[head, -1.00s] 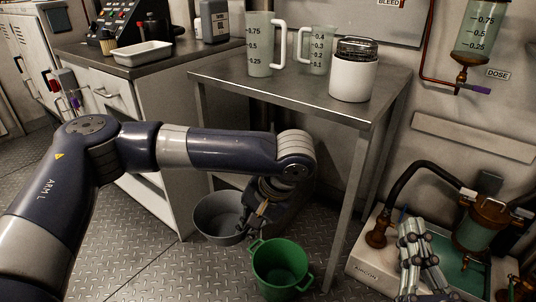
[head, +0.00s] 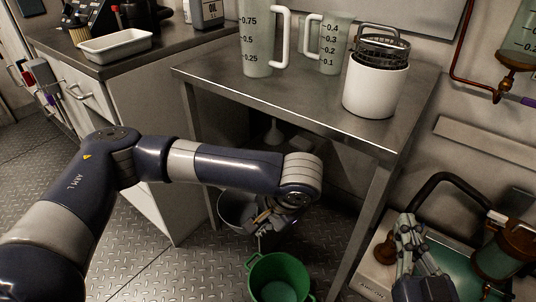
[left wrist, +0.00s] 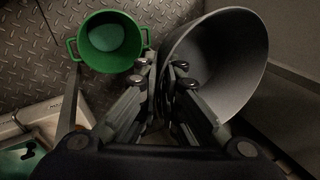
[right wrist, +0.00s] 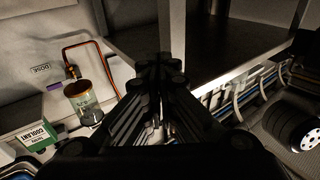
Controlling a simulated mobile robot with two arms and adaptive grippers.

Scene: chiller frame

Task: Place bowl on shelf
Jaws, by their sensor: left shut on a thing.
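The grey bowl (head: 232,208) is low beside the metal table, partly hidden by my left arm. In the left wrist view the bowl (left wrist: 232,62) fills the upper right, with its rim between the fingers. My left gripper (head: 262,222) is shut on that rim; its fingers also show in the left wrist view (left wrist: 165,75). A dark shelf area (head: 318,150) shows under the tabletop, with a pale funnel (head: 273,133) on it. My right gripper (head: 404,236) is at the lower right, away from the bowl. Its fingers look together and empty in the right wrist view (right wrist: 160,70).
The green bucket (head: 279,280) stands on the floor close to the bowl. The tabletop (head: 300,95) carries two jugs (head: 262,40) and a white canister (head: 375,88). Table legs (head: 372,212) bound the space below. Pump equipment (head: 462,245) is at the right.

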